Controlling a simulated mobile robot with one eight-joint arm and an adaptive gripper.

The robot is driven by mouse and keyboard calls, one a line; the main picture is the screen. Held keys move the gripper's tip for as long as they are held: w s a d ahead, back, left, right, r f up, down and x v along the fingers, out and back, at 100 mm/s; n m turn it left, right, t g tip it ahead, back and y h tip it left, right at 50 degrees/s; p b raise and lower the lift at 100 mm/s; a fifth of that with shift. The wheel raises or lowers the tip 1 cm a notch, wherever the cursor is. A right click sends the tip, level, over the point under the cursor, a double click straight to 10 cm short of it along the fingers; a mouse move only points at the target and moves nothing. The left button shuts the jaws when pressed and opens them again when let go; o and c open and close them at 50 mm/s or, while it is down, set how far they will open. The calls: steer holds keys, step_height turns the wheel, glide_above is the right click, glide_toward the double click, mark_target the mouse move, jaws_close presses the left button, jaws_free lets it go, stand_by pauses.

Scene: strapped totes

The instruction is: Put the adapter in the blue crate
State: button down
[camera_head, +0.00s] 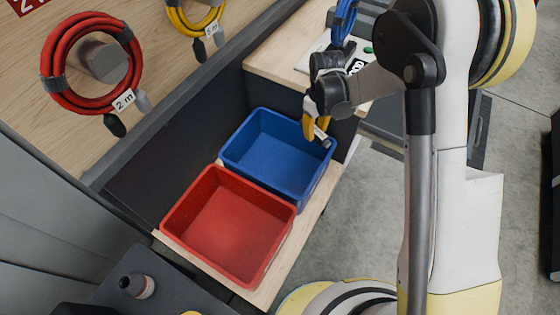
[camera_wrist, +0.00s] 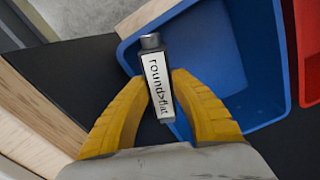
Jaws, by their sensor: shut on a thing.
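The adapter (camera_wrist: 157,82) is a small dark block with a metal end and a white label reading "round>flat". My gripper (camera_wrist: 158,90) has yellow fingers that are shut on the adapter, one on each side. In the head view my gripper (camera_head: 317,128) is above the far right corner of the blue crate (camera_head: 238,147). In the wrist view the adapter is seen against the blue crate's rim and inside (camera_wrist: 222,58). The blue crate looks empty.
A red crate (camera_head: 192,192) stands beside the blue one on a wooden shelf (camera_head: 284,268). Coiled red (camera_head: 52,73) and yellow cables hang on the wall board. A wooden counter (camera_head: 270,60) with a blue cable lies behind the gripper.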

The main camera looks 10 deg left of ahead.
mark_target(286, 159)
steer(key=a+f+n+b, duration=0.1)
steer(key=a+f+n, duration=0.3)
steer(key=a+f, duration=0.4)
steer(key=f+b, duration=0.1)
steer(key=f, duration=0.2)
steer(key=f+b, duration=0.2)
steer(key=f, duration=0.1)
steer(key=a+f+b, duration=0.1)
steer(key=f, duration=0.2)
steer(key=shift+w+b, duration=0.35)
steer(key=shift+w, duration=0.05)
steer(key=shift+f, duration=0.3)
steer(key=c, duration=1.2)
jaws_free()
steer(key=shift+f, duration=0.1)
step_height(286, 159, up, 13)
steer(key=p, duration=0.4)
steer(key=shift+p, duration=0.3)
